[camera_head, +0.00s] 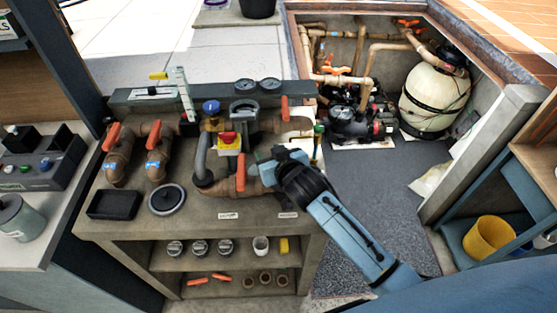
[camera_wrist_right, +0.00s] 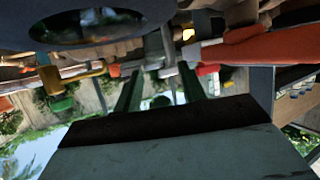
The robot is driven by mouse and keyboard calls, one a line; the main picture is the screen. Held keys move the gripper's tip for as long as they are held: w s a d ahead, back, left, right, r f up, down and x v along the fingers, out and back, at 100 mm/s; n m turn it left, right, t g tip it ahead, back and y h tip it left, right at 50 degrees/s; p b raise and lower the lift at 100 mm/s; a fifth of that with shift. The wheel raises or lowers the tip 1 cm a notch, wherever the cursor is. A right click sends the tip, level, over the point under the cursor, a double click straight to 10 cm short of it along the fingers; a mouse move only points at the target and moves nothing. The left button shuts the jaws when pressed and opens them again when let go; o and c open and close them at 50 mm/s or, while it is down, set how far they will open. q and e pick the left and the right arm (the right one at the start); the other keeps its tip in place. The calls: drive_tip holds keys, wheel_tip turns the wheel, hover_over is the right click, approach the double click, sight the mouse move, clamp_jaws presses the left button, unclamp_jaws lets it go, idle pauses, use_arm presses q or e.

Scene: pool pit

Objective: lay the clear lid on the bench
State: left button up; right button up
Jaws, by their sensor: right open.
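A round lid (camera_head: 167,200) with a grey rim and a dark, see-through-looking centre lies flat on the bench top (camera_head: 120,227), right of a black tray. I take it for the clear lid. My right gripper (camera_head: 257,170) is at the pipework, well right of the lid and beside an orange valve handle (camera_head: 241,172). In the right wrist view its two dark fingers (camera_wrist_right: 160,88) stand apart with nothing clearly held between them. A grey round part with a dark oval (camera_wrist_right: 100,27) shows close there; I cannot tell which part it is. My left gripper is not in view.
A black tray (camera_head: 113,204) sits left of the lid. Pipes, a yellow-and-red switch (camera_head: 229,141) and a blue-topped valve (camera_head: 211,108) crowd the bench's back. A round dark-topped pot (camera_head: 243,109) stands among them. The bench's front strip is mostly bare.

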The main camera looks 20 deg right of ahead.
drive_tip(key=v, duration=1.2)
drive_tip(key=shift+r, duration=0.15)
